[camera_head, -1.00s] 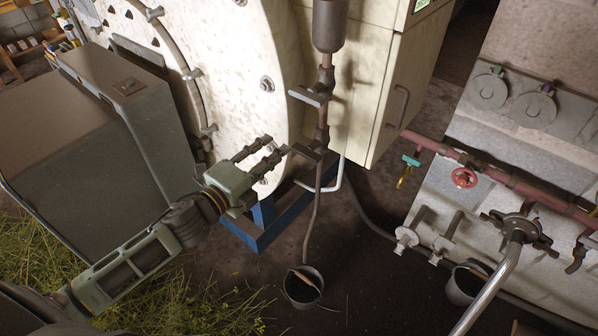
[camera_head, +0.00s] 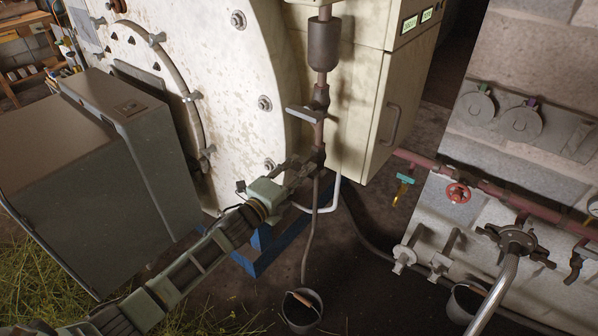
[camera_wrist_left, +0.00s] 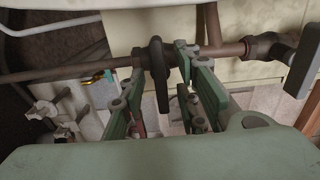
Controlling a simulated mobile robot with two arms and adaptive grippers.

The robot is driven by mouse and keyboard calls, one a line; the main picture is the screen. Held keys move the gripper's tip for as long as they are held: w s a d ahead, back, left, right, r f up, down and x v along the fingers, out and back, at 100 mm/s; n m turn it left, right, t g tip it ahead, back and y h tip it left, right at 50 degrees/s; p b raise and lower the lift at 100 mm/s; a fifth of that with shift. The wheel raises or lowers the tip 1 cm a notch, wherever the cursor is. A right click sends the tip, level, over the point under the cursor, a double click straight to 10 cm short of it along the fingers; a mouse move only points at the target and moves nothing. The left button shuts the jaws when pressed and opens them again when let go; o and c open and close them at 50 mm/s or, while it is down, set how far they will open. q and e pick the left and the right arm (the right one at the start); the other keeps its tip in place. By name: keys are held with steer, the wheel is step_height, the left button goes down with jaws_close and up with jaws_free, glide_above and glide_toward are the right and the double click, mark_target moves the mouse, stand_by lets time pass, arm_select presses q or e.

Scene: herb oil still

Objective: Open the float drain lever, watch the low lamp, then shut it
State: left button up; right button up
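A dark vertical pipe below a dark cylindrical float pot (camera_head: 323,45) carries two levers. The upper lever (camera_head: 303,114) sticks out to the left. The lower lever (camera_head: 319,155), on the pipe above the drain hose, is partly hidden by my left gripper (camera_head: 305,165). In the left wrist view, this dark lever (camera_wrist_left: 159,76) lies between the two green fingers of my left gripper (camera_wrist_left: 161,58). The fingers stand apart on either side, with narrow gaps visible. The upper lever (camera_wrist_left: 304,62) shows at the right there. I cannot make out a low lamp. My right gripper is out of view.
A cream cabinet with green-lit displays (camera_head: 410,22) stands behind the pipe. A black bucket (camera_head: 302,310) sits on the floor below the hose. A large round cream vessel (camera_head: 235,90) and a grey box (camera_head: 95,195) stand left. A red pipe with a red handwheel (camera_head: 457,193) runs at right.

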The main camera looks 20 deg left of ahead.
arm_select(q)
jaws_close()
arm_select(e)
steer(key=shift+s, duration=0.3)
arm_select(q)
steer(key=shift+n, duration=0.3)
steer(key=shift+f+n+p, duration=0.1)
steer(key=shift+n+p, duration=1.05)
steer(key=shift+n, duration=6.95)
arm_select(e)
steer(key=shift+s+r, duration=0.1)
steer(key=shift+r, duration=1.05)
